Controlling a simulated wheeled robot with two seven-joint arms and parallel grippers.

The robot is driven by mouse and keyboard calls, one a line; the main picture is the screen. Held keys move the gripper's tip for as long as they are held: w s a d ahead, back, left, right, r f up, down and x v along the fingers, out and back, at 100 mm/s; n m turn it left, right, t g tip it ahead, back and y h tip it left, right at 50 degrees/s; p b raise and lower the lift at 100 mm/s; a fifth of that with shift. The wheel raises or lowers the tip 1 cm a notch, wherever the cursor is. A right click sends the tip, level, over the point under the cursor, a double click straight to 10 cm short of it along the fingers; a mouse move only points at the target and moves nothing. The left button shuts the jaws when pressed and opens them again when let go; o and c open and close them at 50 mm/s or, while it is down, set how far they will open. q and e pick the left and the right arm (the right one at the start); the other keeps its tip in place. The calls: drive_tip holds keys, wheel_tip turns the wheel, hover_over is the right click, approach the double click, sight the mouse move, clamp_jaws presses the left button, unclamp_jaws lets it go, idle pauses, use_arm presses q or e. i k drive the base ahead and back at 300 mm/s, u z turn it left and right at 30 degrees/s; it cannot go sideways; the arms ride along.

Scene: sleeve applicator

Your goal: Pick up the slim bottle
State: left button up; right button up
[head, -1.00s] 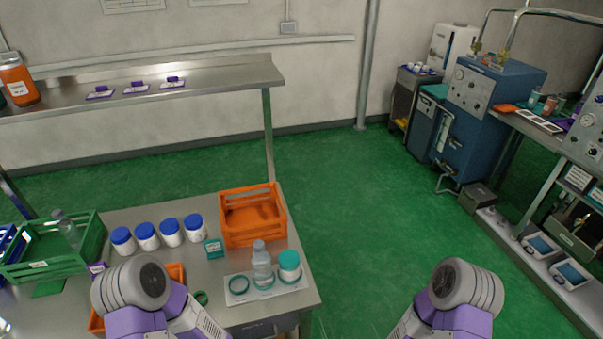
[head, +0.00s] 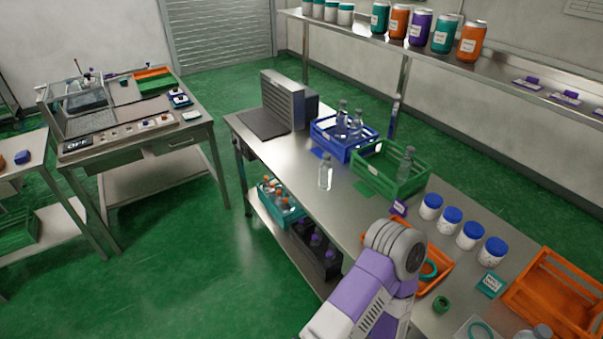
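Several clear bottles are in the head view, and I cannot tell for certain which is the slim bottle. One clear bottle (head: 325,172) stands upright alone on the steel bench, left of the green crate. Another clear bottle (head: 405,163) stands in the green crate (head: 372,188). Clear bottles (head: 356,124) stand in the blue crate (head: 330,148). A clear bottle (head: 540,332) is partly cut off at the bottom right edge. One purple and grey arm of mine shows at the lower middle, but no gripper fingers are visible.
White jars with blue lids (head: 470,235) stand in a row along the bench, left of an orange crate (head: 552,295). A grey machine (head: 284,98) stands at the bench's far end. Bins (head: 281,204) fill the shelf below. Green floor to the left is open.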

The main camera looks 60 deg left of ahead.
sight(325, 168)
drive_tip(key=u, duration=3.3)
drive_tip(key=i, duration=2.8)
drive_tip(key=z, duration=4.1)
